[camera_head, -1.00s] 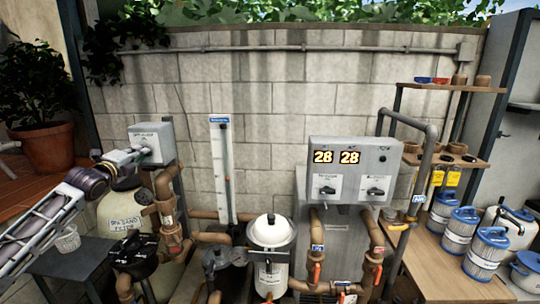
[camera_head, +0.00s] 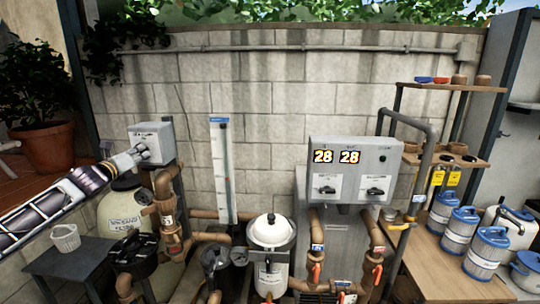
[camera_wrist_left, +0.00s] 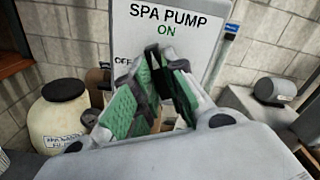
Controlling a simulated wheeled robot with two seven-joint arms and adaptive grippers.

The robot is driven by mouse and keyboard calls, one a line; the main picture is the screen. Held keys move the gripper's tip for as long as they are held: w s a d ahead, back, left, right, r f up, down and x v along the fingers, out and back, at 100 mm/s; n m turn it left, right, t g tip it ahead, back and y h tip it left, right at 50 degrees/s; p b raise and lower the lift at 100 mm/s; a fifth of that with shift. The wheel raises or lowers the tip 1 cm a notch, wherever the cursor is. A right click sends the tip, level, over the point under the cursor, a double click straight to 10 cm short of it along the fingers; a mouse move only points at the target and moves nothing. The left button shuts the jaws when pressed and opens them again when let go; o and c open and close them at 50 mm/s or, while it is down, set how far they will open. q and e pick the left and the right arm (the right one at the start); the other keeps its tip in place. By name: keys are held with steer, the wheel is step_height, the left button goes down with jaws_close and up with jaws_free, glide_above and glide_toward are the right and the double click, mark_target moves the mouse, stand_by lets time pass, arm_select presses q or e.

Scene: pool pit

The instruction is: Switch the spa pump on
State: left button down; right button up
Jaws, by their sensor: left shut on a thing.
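The spa pump switch box (camera_head: 152,136) is a grey box on a post at the left of the head view. In the left wrist view its plate (camera_wrist_left: 180,22) reads "SPA PUMP", with a green "ON" at the top middle and "OFF" at the left. My left gripper (camera_head: 144,149) is at the front of the box. In the left wrist view my left gripper (camera_wrist_left: 166,62) has its green-padded fingers tilted and shut on the switch knob. The fingers hide the knob, so I cannot tell which way it points. My right gripper is not in view.
A sand filter tank (camera_head: 122,212) and brown pipes (camera_head: 167,200) stand below the box. A white basket (camera_head: 66,237) sits on a dark stool at the left. A larger grey control box (camera_head: 352,165) with two "28" displays stands at the right, well clear of my arm.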

arm_select(q)
steer(key=m, duration=0.5)
steer(key=shift+f+m, duration=0.15)
steer(key=shift+m, duration=0.25)
steer(key=c, duration=1.4)
jaws_free()
steer(key=shift+o, duration=0.2)
steer(key=s+b, duration=0.1)
steer(key=s, duration=0.6)
steer(key=shift+a, duration=0.25)
